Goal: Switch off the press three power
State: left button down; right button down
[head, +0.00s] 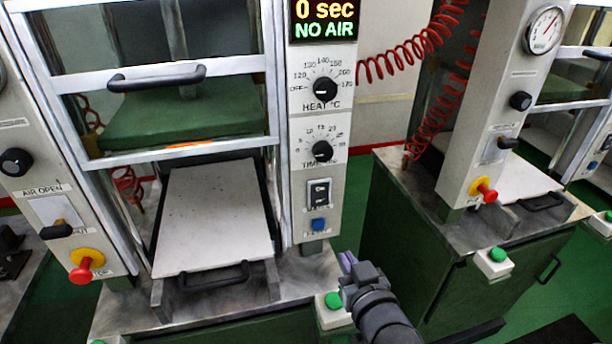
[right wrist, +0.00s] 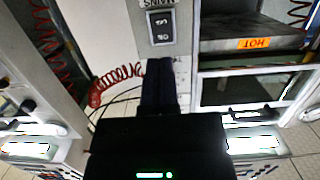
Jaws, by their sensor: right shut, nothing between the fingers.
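The press in the middle of the head view has a white control column with a black rocker power switch (head: 319,193), below the time dial (head: 322,151). A blue button (head: 318,225) sits under the switch. The lit display (head: 324,20) above reads 0 sec and NO AIR. My right gripper (head: 346,262) is shut and empty, low and to the right of the switch. In the right wrist view, which looks upside down, the shut dark fingers (right wrist: 160,68) point toward the rocker switch (right wrist: 162,27), apart from it in the picture. My left gripper is not seen.
A heat dial (head: 325,89) is above the time dial. A white plate (head: 212,215) with a black handle lies in the press's lower opening. A green button box (head: 332,308) stands at the bench front. Another press (head: 480,140) with a coiled red hose is at the right.

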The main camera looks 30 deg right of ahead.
aim_at(320, 201)
notch_tip(320, 201, up, 2)
jog(key=shift+w+d+r, duration=0.1)
jog(key=b+x, duration=0.1)
jog(key=x, duration=1.3)
jog(key=shift+w+r, duration=0.1)
jog(key=shift+r, duration=0.05)
